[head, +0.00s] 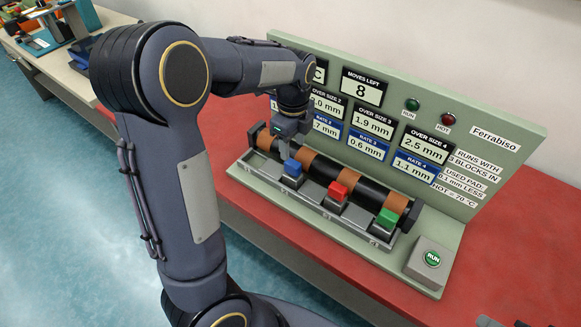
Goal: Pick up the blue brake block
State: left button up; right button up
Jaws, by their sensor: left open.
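The blue brake block (291,169) sits in a slot of the grey tray (318,207) at the front of the machine, below the dark roller with copper bands. My left gripper (284,150) points down just above the blue block, with its jaws open. The picture is too small to tell whether the fingertips touch the block. A red block (338,191) and a green block (387,218) sit in the same tray to the right. My right gripper is not in view.
An upright green panel (480,150) with signs and lamps stands behind the roller (345,178). A RUN button box (430,262) stands at the front right. Another bench with items (45,42) is at the far left.

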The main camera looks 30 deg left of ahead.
aim_at(293, 162)
pick_arm(q)
notch_tip(293, 162, down, 7)
jog(key=shift+s+d+f+p, duration=0.1)
jog(key=shift+f+p, duration=0.1)
jog(key=shift+p, duration=0.25)
grip_shut()
